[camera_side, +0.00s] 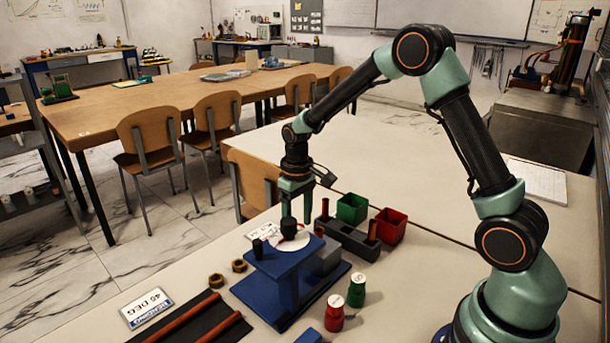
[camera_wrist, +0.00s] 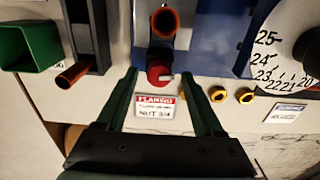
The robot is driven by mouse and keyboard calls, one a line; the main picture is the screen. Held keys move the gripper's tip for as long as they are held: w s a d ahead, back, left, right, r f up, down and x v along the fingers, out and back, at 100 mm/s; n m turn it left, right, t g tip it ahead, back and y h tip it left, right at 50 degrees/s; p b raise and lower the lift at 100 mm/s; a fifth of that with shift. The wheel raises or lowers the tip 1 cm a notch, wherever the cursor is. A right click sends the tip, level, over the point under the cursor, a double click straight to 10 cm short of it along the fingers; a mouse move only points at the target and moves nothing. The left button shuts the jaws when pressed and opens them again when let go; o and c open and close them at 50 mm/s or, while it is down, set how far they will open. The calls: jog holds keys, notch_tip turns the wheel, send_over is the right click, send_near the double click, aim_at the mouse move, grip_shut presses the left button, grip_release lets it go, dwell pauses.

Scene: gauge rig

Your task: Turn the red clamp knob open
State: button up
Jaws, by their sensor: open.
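My gripper (camera_wrist: 158,76) is open, with one dark green finger on each side of the knob. I cannot tell whether either finger touches it. In the side view my gripper (camera_side: 296,212) points down at the blue rig (camera_side: 285,262), close to its white dial (camera_side: 303,243). The knob is not clearly visible there. The numbered dial (camera_wrist: 275,62) is right of my fingers in the wrist view.
Green (camera_side: 352,208) and red (camera_side: 390,225) bins stand behind. A green bottle (camera_side: 356,290) and red bottle (camera_side: 334,313) stand in front. A reading card (camera_side: 146,307) lies left.

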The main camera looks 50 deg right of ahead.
jog(key=shift+f, duration=0.35)
grip_shut()
